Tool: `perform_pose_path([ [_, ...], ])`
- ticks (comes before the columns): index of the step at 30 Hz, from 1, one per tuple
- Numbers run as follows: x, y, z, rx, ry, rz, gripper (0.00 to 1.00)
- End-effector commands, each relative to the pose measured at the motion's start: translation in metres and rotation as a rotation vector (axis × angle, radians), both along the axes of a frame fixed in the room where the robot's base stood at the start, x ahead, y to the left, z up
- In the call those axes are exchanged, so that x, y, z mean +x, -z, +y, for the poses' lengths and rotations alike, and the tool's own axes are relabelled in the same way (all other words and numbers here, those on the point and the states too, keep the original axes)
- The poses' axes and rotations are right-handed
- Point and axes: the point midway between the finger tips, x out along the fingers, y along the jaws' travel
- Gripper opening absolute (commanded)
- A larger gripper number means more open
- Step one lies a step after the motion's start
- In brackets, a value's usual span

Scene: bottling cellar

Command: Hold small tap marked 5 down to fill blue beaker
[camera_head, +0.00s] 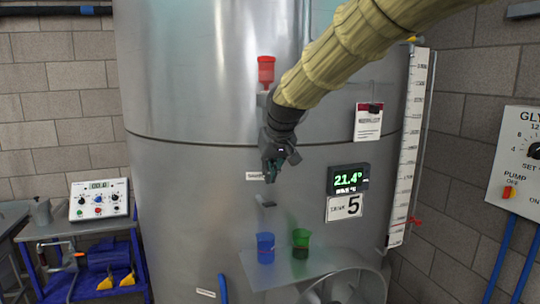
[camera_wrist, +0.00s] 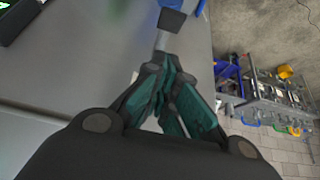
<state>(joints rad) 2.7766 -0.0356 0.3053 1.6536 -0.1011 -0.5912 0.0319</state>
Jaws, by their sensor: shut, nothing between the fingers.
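The small tap (camera_head: 266,203) sticks out of the steel tank (camera_head: 190,190), left of the plate marked 5 (camera_head: 344,206). It has a dark flat handle, which also shows at the top of the wrist view (camera_wrist: 172,20) on a grey stem. The blue beaker (camera_head: 265,248) stands upright below the tap on a shelf (camera_head: 275,278). Its liquid level is unclear. My gripper (camera_head: 272,174) is shut and empty, pointing down above the tap, apart from it in the head view. In the wrist view its teal fingers (camera_wrist: 168,68) point toward the tap's stem and handle.
A green beaker (camera_head: 301,238) with something dark in it stands right of the blue one. A 21.4° display (camera_head: 348,178) sits above the plate. A red-topped fitting (camera_head: 266,73) is near my arm. A control box (camera_head: 99,199) rests on a bench at left.

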Motion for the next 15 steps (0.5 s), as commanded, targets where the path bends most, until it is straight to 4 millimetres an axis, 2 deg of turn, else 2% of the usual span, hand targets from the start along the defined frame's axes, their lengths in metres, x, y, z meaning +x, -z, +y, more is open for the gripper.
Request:
perform_pose_path([
  [4,0.011,0.017,0.004,-0.001,0.0,0.002,0.0],
  [9,0.004,0.038,0.001,-0.001,0.0,0.002,0.0],
  [15,0.001,0.053,0.0,0.0,-0.001,0.0,0.0],
])
